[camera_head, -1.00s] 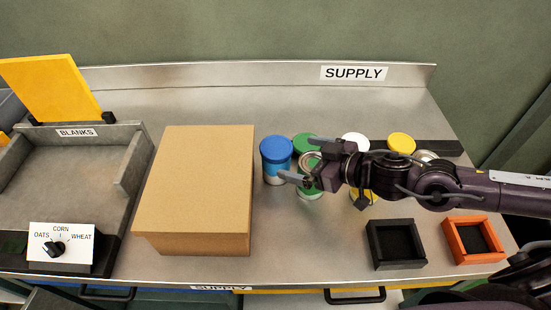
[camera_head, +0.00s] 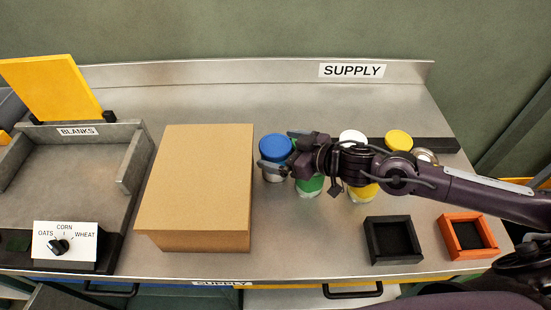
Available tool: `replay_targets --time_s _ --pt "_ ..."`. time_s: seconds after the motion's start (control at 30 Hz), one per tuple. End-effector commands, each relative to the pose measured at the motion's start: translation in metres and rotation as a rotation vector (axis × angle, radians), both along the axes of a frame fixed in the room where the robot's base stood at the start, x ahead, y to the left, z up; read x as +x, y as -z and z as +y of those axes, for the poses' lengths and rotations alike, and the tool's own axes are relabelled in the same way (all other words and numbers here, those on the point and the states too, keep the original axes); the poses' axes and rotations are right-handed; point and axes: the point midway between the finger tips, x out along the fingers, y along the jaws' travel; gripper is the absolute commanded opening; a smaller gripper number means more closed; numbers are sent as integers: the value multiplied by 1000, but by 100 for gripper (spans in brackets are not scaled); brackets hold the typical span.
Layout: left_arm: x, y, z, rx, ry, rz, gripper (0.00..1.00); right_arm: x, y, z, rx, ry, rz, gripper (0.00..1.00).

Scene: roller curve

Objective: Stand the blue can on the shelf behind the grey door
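The blue can (camera_head: 275,146) stands upright on the metal counter, just right of the cardboard box. It has a blue lid and a silver lower part. My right gripper (camera_head: 281,151) reaches in from the right with its fingers apart, one at the can's far side and one across its near side. Whether the fingers touch the can cannot be told. The gripper hides part of the can's right side. My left gripper is not in view. I cannot make out a grey door or its shelf.
A cardboard box (camera_head: 196,190) stands close left of the can. Green (camera_head: 309,186), white (camera_head: 352,137) and yellow (camera_head: 398,141) cans stand under and behind my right arm. A black tray (camera_head: 393,240) and an orange tray (camera_head: 467,237) sit at front right.

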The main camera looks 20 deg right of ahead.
Motion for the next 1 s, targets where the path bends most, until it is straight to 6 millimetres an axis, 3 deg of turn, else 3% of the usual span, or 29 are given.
replay_targets --time_s 0.07,0.5,0.77,1.0 --pt "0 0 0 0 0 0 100 0 0 0 0 0 0 88" --pt "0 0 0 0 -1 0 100 0 -1 0 1 0 -2 31" --pt "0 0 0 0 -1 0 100 0 -3 0 2 0 -2 29" --pt "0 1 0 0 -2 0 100 1 -26 0 0 0 -6 29"
